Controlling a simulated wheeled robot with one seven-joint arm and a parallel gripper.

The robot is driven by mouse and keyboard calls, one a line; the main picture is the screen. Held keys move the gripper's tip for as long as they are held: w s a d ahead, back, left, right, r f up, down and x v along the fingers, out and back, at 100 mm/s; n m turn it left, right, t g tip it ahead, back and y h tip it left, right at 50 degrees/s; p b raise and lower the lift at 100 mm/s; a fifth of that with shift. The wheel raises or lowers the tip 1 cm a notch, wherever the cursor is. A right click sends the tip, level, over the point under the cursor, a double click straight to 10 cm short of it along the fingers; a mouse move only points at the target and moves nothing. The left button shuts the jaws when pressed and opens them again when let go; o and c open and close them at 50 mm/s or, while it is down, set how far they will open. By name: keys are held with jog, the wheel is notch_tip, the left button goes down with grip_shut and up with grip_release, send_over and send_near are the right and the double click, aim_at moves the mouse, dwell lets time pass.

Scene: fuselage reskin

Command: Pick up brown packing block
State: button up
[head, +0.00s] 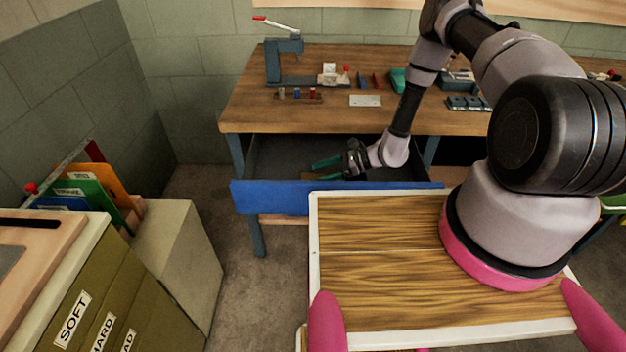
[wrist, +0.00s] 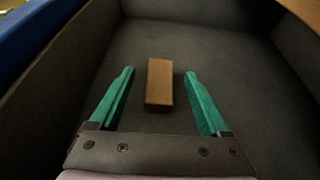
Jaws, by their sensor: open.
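The brown packing block (wrist: 159,82) lies on the dark floor of the open drawer in the wrist view. My gripper (wrist: 159,75) is open, with one green finger on each side of the block and a gap on both sides. The fingers do not touch it. In the head view my gripper (head: 325,170) reaches into the drawer behind its blue front (head: 300,199). A small brown patch shows by the fingers there, mostly hidden.
The drawer's dark walls (wrist: 290,75) surround the gripper. The wooden workbench (head: 245,110) is above the drawer and carries a blue press (head: 273,62), a white plate (head: 365,101) and small parts. A cabinet with labelled drawers (head: 75,315) stands at the left.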

aim_at(307, 176)
jog(key=x, duration=0.3)
jog(key=shift+a+f, duration=0.2)
grip_shut()
